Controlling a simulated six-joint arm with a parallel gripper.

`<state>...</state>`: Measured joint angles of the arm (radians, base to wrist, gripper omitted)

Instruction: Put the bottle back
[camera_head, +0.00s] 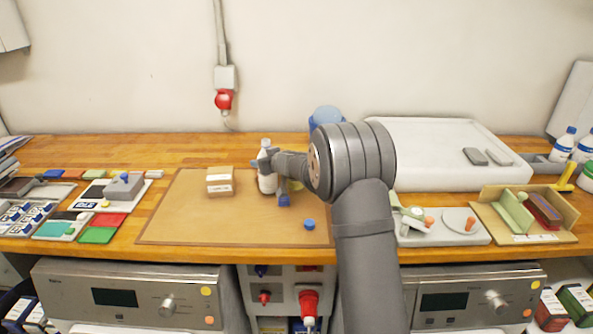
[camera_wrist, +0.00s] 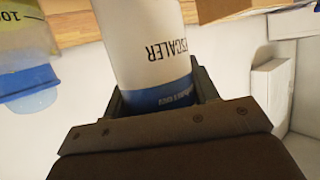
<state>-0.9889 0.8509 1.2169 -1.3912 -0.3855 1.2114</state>
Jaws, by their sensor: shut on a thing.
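A white bottle (camera_head: 267,183) stands upright over the brown mat (camera_head: 190,222), in front of my arm's end. It also shows in the wrist view (camera_wrist: 150,45), with a blue band and lettering ending in "SCALER". My gripper (camera_head: 270,162) is shut on it, with a finger on each side in the wrist view (camera_wrist: 158,95). The bottle's top looks pale, without a blue cap. A loose blue cap (camera_head: 309,224) lies on the mat. I cannot tell whether the bottle's base touches the mat.
Blue-capped white bottles (camera_head: 564,143) stand by a grey rack (camera_head: 545,165) at the far right. A cardboard box (camera_head: 219,184) sits left of the held bottle. A white tray (camera_head: 425,180) lies behind my arm. The front of the mat is mostly clear.

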